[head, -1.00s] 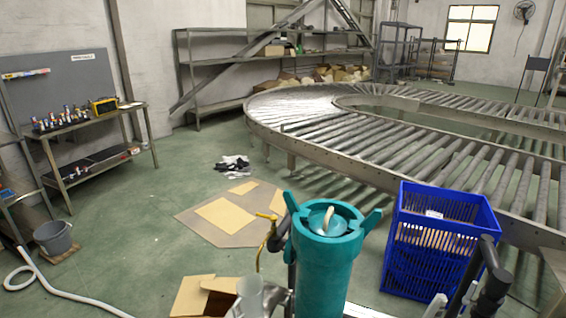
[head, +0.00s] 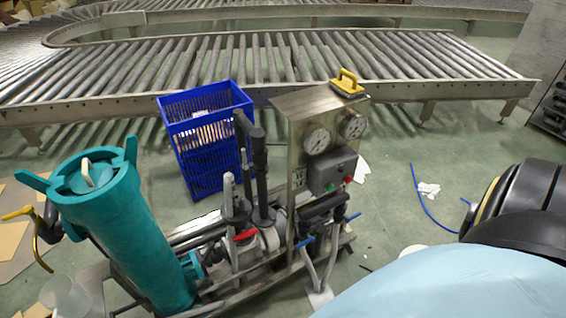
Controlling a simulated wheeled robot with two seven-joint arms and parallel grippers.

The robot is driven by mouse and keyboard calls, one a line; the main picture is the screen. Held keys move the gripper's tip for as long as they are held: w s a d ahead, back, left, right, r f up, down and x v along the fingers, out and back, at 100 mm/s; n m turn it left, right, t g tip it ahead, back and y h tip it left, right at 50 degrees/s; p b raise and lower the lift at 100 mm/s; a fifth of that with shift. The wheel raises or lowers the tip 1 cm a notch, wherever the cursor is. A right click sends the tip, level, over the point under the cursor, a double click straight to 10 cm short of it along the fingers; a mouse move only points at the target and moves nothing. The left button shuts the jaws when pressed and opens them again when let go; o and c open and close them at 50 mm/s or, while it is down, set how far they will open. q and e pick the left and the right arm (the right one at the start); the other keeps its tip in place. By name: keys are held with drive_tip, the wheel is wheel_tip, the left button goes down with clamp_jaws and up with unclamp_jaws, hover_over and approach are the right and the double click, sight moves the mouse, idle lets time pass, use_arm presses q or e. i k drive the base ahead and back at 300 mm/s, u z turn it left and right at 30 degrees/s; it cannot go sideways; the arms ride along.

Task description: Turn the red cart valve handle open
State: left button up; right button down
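The red valve handle (head: 245,236) is a small red lever low on the pump cart, among grey and black pipes. The cart (head: 225,294) stands in front of me with a teal filter housing (head: 125,225) at its left. A metal panel with two round gauges (head: 317,140) rises at its right. Neither of my grippers can be made out in the head view. A large black and pale-blue shape fills the lower right corner; I cannot tell what it is.
A blue crate (head: 205,165) stands behind the cart. The roller conveyor (head: 270,62) runs across the back. A blue hose (head: 425,200) lies on the green floor at right, where there is some free room.

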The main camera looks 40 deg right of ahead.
sight(244, 235)
drive_tip(key=z, duration=0.9)
drive_tip(key=k, duration=0.3)
drive_tip(key=z, duration=0.05)
drive_tip(key=i, duration=0.9)
drive_tip(key=u, duration=0.5)
